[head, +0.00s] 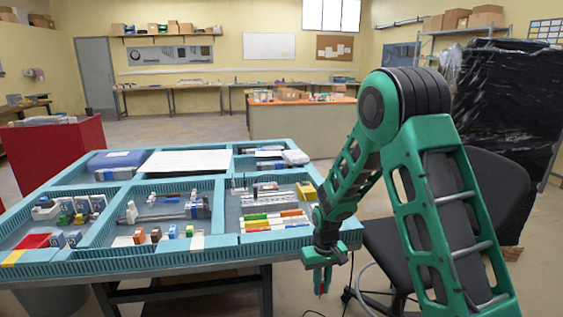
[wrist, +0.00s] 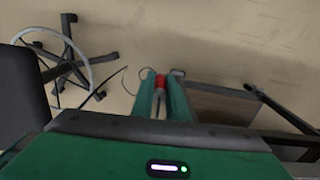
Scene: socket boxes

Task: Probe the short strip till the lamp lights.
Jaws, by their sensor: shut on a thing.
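My gripper (head: 318,272) hangs off the right front corner of the blue sorting table (head: 170,262), pointing down, with floor below it. It is shut on a slim probe with a red part (head: 321,287). In the wrist view my gripper (wrist: 161,77) has green fingers on both sides of the red-and-grey probe (wrist: 161,80). Pale strips (head: 245,202) lie in the right compartment of the table, above several coloured bars (head: 275,221). I cannot tell which is the short strip. I cannot pick out the lamp or whether one is lit.
Other compartments hold small blocks, grey parts and a blue box (head: 117,160). A yellow piece (head: 306,191) stands at the table's right edge. A dark office chair (head: 385,245) is close right of my gripper. A red cabinet (head: 55,150) stands at left.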

